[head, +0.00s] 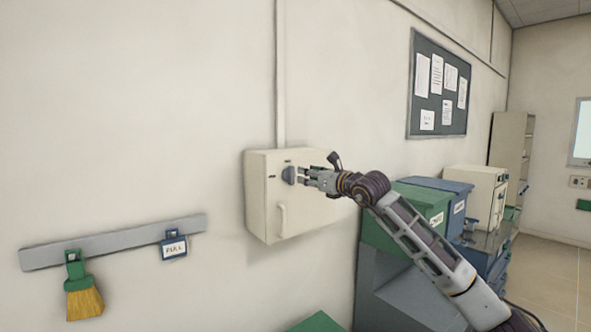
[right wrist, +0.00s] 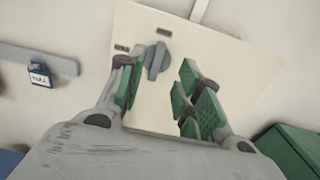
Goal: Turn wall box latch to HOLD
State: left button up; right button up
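The cream wall box (head: 262,205) hangs on the wall in the middle of the head view, with a conduit running up from it. Its grey latch knob (head: 288,174) is on the upper front face, and a pale handle shows lower down. In the right wrist view the knob (right wrist: 157,61) has a raised grip bar, and small dark labels sit above it and to its left; their words are too small to read. My right gripper (head: 307,175) is in front of the knob. Its green-padded fingers (right wrist: 158,95) are apart with nothing between them. My left gripper is not in view.
A grey wall rail (head: 120,240) at left carries a brush (head: 83,298) and a blue tag (head: 173,246). Green (head: 405,235) and blue (head: 452,190) boxes stand right of the wall box, partly behind my arm. The wall around the box is otherwise clear.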

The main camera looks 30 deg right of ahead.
aim_at(293, 171)
jog(key=shift+w+a+r+p, duration=0.15)
jog(key=shift+w+p, duration=0.5)
jog(key=shift+w, duration=0.65)
jog(key=shift+w+a+p, duration=0.1)
jog(key=shift+w+p, duration=0.55)
jog(key=shift+w, duration=0.6)
jog(key=shift+w+a+p, duration=0.1)
jog(key=shift+w+p, duration=0.4)
jog(key=shift+w, duration=0.65)
jog(key=shift+c, duration=0.4)
grip_shut()
